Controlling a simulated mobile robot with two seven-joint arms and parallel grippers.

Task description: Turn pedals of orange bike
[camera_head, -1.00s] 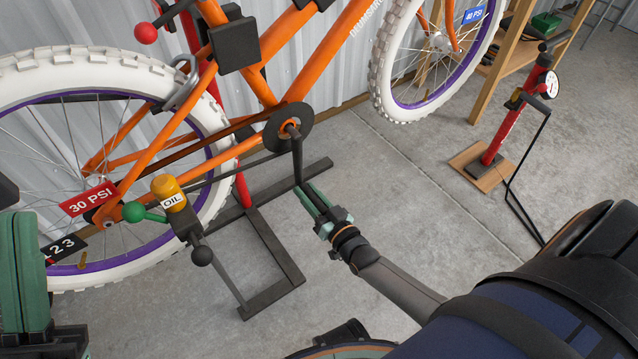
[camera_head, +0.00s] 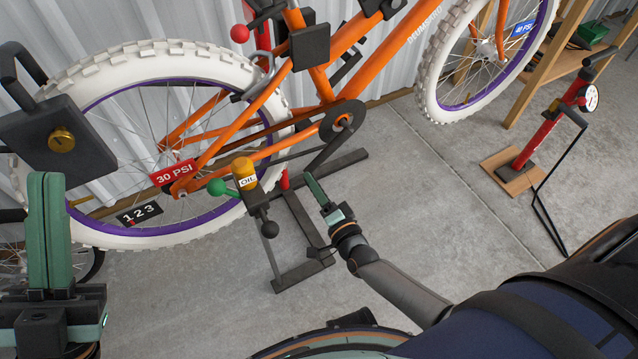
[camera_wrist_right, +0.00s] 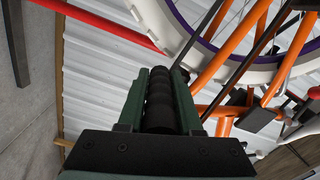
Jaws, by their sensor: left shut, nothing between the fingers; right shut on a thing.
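The orange bike (camera_head: 235,130) is held off the floor on a stand (camera_head: 302,270), against the corrugated wall. Its dark crank arm (camera_head: 326,150) slants down and left from the chainring hub. My right gripper (camera_head: 312,182) is at the crank's lower end, shut on the pedal. In the right wrist view a dark ribbed cylinder, the pedal (camera_wrist_right: 160,105), lies between the green fingers of my right gripper (camera_wrist_right: 160,78). The fingers hide most of the pedal in the head view. My left gripper (camera_head: 46,185) is shut and empty, pointing up at the left, apart from the bike.
An oil can (camera_head: 243,172) on a holder with a green knob stands beside the crank. A dark box with a brass knob (camera_head: 62,140) is at left. A red floor pump (camera_head: 545,125) on a wooden base stands at right. Concrete floor between pump and stand is clear.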

